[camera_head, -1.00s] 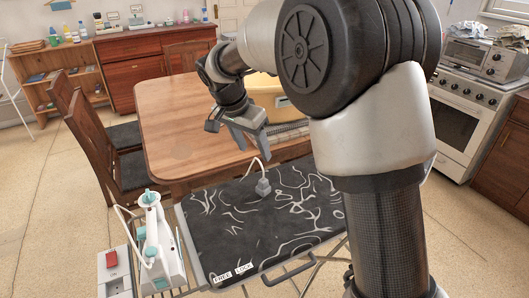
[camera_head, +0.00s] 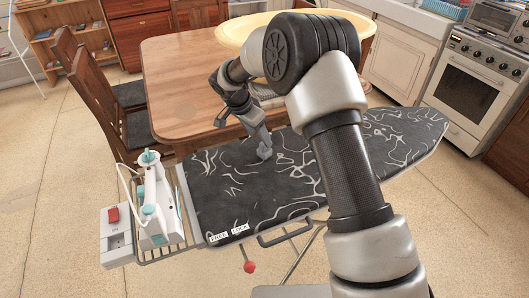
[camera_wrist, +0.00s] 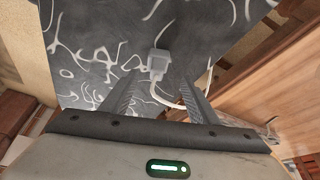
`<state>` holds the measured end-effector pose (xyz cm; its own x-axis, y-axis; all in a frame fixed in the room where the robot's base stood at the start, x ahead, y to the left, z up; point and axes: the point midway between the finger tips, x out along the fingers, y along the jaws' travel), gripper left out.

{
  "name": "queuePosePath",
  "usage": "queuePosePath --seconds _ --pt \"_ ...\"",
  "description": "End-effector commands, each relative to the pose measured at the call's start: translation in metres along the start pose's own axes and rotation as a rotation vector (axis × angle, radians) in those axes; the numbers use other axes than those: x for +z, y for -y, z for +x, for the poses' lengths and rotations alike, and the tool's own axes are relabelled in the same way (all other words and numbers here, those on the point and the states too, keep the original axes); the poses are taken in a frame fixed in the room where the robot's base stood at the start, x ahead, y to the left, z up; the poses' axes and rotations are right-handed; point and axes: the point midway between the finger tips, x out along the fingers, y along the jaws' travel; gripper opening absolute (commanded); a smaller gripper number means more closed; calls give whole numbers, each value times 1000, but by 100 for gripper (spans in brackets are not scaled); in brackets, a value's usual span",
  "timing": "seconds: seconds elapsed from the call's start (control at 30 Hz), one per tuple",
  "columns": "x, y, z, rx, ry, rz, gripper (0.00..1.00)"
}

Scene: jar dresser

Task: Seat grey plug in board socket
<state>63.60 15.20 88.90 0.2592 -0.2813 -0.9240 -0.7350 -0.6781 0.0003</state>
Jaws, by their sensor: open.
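The grey plug (camera_head: 264,152) stands on the black-and-white patterned ironing board (camera_head: 230,190), near its far edge. In the wrist view the plug (camera_wrist: 158,60) lies ahead between the lines of my two fingers, with its pale cable curving back between them. My gripper (camera_head: 255,128) is open and close to the plug from the table side, its fingertips (camera_wrist: 160,82) not closed on it. A white box with a red switch (camera_head: 113,215) sits at the board's left end. A small socket-like face (camera_head: 117,241) shows on its front, too small to make out clearly.
A white and teal iron (camera_head: 153,205) stands on the rack between the box and the board. The wooden table (camera_head: 185,75) with a large yellow basin (camera_head: 250,35) is just behind the board. Chairs (camera_head: 110,105) stand at the left. Floor in front is open.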

Motion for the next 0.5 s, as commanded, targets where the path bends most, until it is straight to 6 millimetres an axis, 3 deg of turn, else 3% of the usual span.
queuePosePath --seconds 0.23,0.5 --pt "0 -2 19 2 1 0 55" --pt "-1 -6 56 1 1 0 55"
